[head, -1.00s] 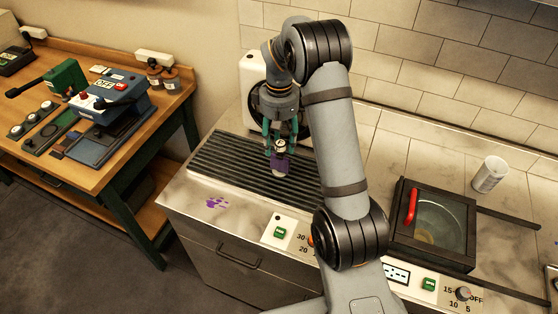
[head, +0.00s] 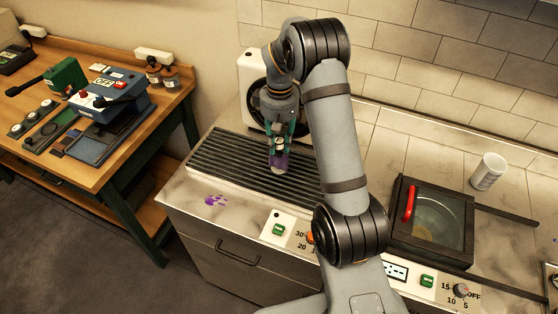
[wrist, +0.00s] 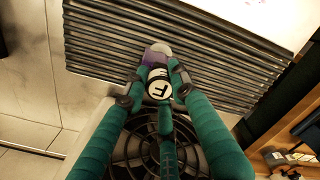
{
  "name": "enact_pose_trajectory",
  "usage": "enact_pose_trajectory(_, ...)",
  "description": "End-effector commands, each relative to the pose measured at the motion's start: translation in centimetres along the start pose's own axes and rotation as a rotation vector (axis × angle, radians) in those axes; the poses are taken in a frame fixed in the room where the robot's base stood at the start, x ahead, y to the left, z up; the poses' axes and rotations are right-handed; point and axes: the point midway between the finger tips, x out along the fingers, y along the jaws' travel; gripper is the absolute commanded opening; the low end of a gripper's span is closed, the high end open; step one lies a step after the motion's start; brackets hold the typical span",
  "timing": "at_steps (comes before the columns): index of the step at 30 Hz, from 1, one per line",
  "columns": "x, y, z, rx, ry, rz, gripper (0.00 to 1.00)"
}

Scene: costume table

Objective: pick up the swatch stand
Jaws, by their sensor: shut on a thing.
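My gripper (head: 280,146) is shut on a small purple piece (head: 278,163) with a pale rounded end, which I take to be the swatch stand. In the wrist view the purple piece (wrist: 152,60) sits between the fingertips (wrist: 153,88). A round white disc with a dark letter (wrist: 159,88) shows between the fingers. The fingers hide much of the piece. It is over the black ribbed rack (head: 225,160); I cannot tell whether it touches the rack.
A round fan-like grille in a white housing (head: 252,70) stands behind the gripper. A purple stain (head: 215,200) marks the counter in front. A dark-framed glass-lidded box (head: 435,250) and a white cup (head: 488,172) are at right. A wooden bench (head: 165,110) stands at left.

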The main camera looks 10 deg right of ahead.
Motion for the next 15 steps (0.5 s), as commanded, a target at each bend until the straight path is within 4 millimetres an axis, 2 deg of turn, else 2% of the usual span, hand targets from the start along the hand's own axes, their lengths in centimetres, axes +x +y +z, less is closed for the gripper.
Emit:
enact_pose_trajectory(6,0.00,-0.04,-0.04,-0.001,0.001,0.000,0.00)
enact_pose_trajectory(15,0.00,-0.05,-0.05,-0.001,0.001,0.000,0.00)
